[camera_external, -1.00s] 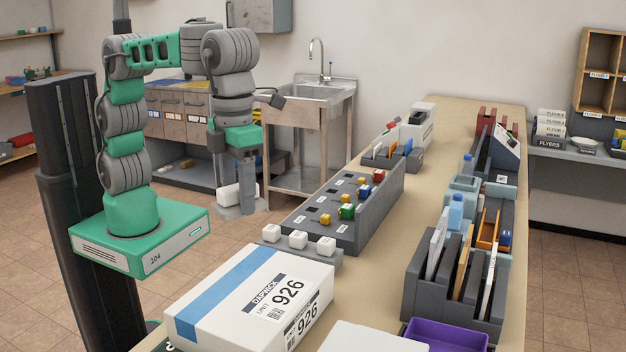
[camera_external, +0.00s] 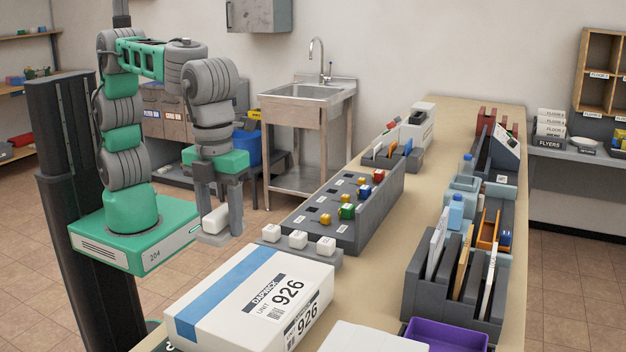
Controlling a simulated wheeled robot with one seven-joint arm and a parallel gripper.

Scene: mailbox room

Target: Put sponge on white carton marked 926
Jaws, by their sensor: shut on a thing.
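A white carton (camera_external: 240,285) with a blue stripe and the number 926 lies flat on the near left end of the bench. Its visible top is bare. My gripper (camera_external: 219,222) points down and is shut on a small white block-like thing (camera_external: 215,220), which I take to be the sponge. It is held in the air behind the carton and a little to its left, apart from it. The far gripper finger is partly hidden.
A grey rack with white cubes (camera_external: 298,240) stands just behind the carton. A grey sorting board (camera_external: 340,215) with coloured blocks is beyond it. A purple bin (camera_external: 445,336) and a grey file rack (camera_external: 450,285) are on the right. A sink (camera_external: 308,92) stands behind.

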